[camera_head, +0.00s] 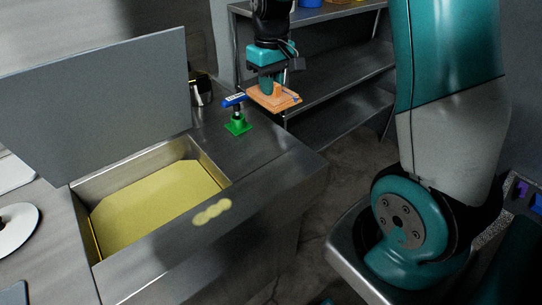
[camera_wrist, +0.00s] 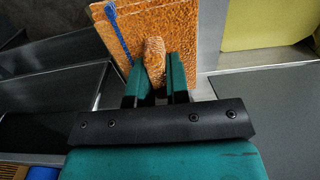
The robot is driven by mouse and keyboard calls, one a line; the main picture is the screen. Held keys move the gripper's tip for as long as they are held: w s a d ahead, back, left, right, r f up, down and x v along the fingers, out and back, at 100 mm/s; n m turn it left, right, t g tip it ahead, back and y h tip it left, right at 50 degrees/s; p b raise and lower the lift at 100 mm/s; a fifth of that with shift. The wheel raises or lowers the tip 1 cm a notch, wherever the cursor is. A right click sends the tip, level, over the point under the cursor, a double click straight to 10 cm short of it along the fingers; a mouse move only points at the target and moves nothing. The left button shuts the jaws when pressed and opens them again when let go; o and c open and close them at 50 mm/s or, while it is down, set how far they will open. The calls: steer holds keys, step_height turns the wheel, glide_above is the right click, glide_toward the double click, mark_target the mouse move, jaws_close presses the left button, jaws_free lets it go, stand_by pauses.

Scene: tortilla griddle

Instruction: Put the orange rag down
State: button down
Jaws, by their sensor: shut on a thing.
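The orange rag (camera_head: 273,97) is a flat, square piece with a raised ridge in its middle. My gripper (camera_head: 272,84) is shut on that ridge from above and holds the rag level near the counter's back right corner. In the wrist view the rag (camera_wrist: 178,25) spreads beyond my gripper (camera_wrist: 155,75), with the ridge between the two green fingers and a blue cord along one side. Whether the rag's underside touches the counter (camera_head: 290,158) I cannot tell.
A blue-handled tool (camera_head: 234,100) stands on a green base (camera_head: 238,125) just left of the rag. The open griddle bin (camera_head: 150,205) has a yellow floor, with its grey lid (camera_head: 100,100) raised. A metal shelf (camera_head: 340,75) stands behind. The counter's right end is bare.

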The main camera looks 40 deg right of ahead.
mark_target(271, 156)
step_height(271, 156, down, 19)
steer(key=shift+r+p, duration=0.1)
steer(key=shift+p, duration=1.1)
steer(key=shift+f, duration=0.2)
steer(key=c, duration=1.1)
jaws_free()
